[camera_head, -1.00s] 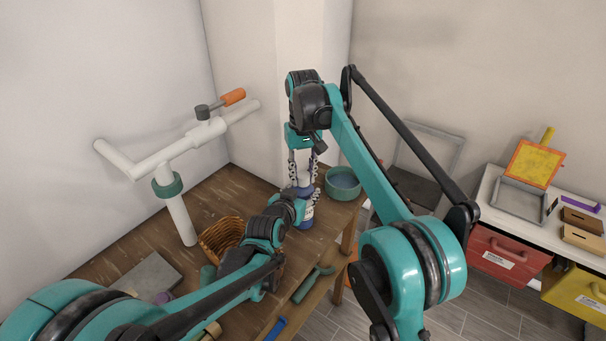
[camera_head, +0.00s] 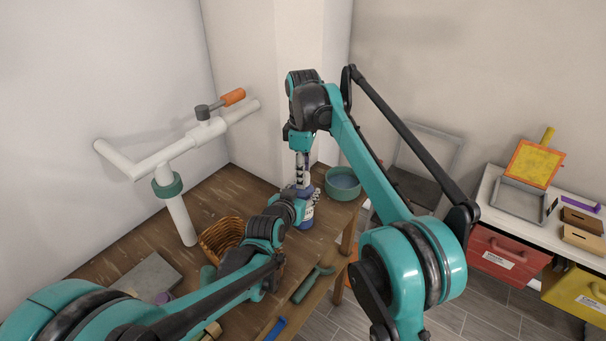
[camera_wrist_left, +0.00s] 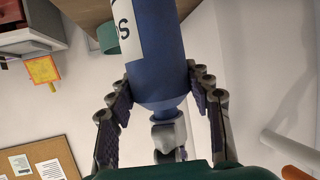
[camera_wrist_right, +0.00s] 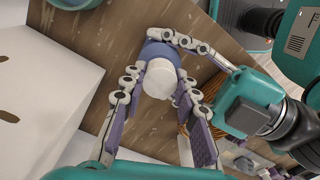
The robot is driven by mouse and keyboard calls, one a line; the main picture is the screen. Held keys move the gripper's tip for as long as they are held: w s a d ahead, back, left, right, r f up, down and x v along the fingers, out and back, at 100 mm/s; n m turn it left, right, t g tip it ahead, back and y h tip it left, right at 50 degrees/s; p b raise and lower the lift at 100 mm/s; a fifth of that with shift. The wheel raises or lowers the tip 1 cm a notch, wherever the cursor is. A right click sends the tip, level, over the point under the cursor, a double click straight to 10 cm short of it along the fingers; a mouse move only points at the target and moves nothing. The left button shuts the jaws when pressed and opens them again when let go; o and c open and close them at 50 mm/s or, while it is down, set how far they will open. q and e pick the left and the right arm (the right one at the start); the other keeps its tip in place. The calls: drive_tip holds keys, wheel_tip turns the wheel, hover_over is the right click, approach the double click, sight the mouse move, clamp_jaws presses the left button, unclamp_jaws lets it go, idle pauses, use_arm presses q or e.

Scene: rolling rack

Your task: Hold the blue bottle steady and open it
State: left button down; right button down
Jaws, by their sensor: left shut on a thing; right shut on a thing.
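The blue bottle (camera_head: 307,221) stands upright on the wooden table. Its dark blue body and white label fill the middle of the left wrist view (camera_wrist_left: 160,55). My left gripper (camera_wrist_left: 165,80) is shut on the bottle, a finger on either side. My right gripper (camera_head: 302,178) comes down from above. In the right wrist view it (camera_wrist_right: 160,82) is shut on the white cap (camera_wrist_right: 159,80), with its fingertips at either side. The cap is hidden by the fingers in the head view.
A teal bowl (camera_head: 343,184) stands close to the bottle at the right. A wicker basket (camera_head: 221,238) and a white pipe stand (camera_head: 178,213) are at the left. The table's front edge is near the bottle.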

drive_tip(key=shift+r, duration=0.25)
drive_tip(key=shift+r, duration=0.85)
drive_tip(key=shift+r, duration=2)
use_arm(q)
drive_tip(key=c, duration=0.6)
unclamp_jaws()
